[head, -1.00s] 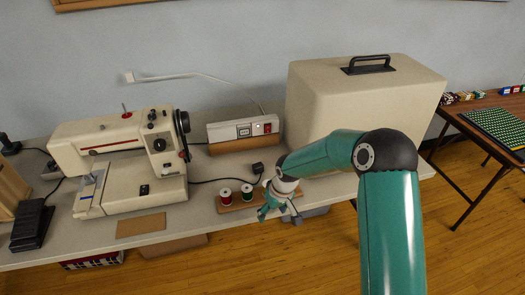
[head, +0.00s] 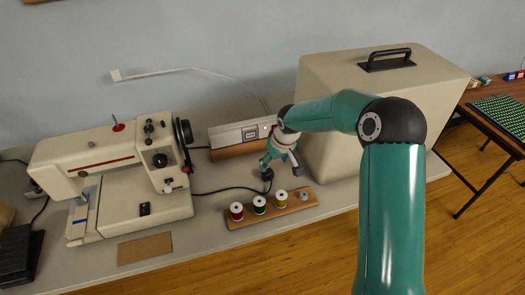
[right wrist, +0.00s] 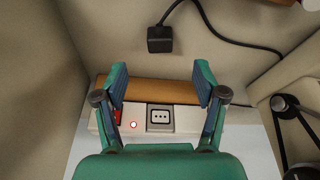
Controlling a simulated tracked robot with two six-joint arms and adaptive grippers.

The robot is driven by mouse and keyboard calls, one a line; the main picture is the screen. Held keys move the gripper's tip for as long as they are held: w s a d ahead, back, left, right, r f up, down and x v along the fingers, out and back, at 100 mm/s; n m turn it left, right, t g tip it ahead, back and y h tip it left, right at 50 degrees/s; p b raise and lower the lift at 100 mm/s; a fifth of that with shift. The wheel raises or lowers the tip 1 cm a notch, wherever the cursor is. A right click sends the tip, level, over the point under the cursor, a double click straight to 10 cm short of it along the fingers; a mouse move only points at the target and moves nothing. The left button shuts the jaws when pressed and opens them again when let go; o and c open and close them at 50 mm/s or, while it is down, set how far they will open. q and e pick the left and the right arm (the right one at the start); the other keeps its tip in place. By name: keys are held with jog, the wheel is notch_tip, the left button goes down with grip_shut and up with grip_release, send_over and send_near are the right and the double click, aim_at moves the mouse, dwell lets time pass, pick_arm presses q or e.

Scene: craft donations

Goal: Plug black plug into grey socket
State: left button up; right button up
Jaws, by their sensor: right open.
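The black plug (head: 267,174) lies on the table on its black cord, in front of the power box. In the right wrist view the plug (right wrist: 160,40) shows at the top, beyond the fingertips. The grey socket (head: 250,134) is in the front of the pale power box; in the right wrist view the socket (right wrist: 159,117) shows between the fingers. My right gripper (head: 280,163) is open and empty, above the table by the plug and the box. Its spread fingers (right wrist: 160,78) show in the right wrist view. My left gripper is not in view.
A rack (head: 272,210) with several thread spools lies in front of the plug. A sewing machine (head: 115,175) stands to the left, a large beige case (head: 390,110) to the right. A red switch (right wrist: 117,117) and small light sit beside the socket.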

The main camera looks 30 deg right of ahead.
aim_at(269, 173)
jog(key=b+x, duration=0.6)
jog(key=x, duration=0.4)
jog(key=shift+w+f, duration=0.3)
jog(key=shift+b, duration=0.3)
jog(key=shift+r, duration=0.1)
jog(key=shift+s, duration=0.1)
jog(key=c, duration=1.1)
